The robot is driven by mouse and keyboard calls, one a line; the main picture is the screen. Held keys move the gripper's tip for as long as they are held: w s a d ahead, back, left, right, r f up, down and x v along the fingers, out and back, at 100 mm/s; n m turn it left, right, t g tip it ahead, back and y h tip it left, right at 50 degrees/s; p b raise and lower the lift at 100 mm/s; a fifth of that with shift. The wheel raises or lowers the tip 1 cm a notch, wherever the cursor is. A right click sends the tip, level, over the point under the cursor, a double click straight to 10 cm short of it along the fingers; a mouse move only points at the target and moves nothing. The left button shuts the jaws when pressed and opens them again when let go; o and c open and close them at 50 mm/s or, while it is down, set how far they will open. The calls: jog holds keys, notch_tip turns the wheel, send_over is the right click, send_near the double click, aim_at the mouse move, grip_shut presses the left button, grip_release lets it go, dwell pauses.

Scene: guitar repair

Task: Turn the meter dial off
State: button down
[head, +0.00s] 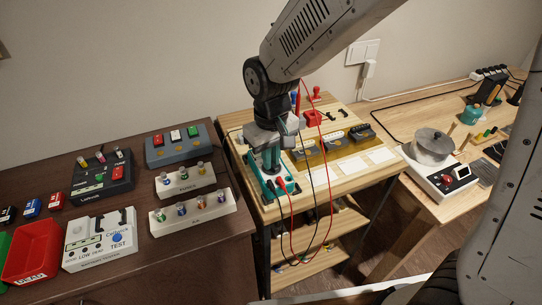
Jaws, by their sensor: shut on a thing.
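The meter (291,187) is a teal-edged unit at the front left corner of the light wooden bench. Red and black leads run from its front end. My gripper (270,170) points down over the meter, its fingers shut on the dial. The fingers and the gripper body cover the dial and much of the meter's face, so the dial's pointer and markings cannot be read.
The bench (345,185) also holds dark modules (307,153) and a red part (313,118) behind the meter. A dark table (140,265) at left carries a white battery tester (100,240), a red bin (32,250) and pot racks (193,213). A soldering pot station (433,150) stands at right.

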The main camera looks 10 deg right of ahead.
jog(key=shift+m, duration=1)
jog(key=c, duration=1.5)
grip_release()
notch_tip(320, 180, up, 8)
jog(key=shift+f, duration=0.1)
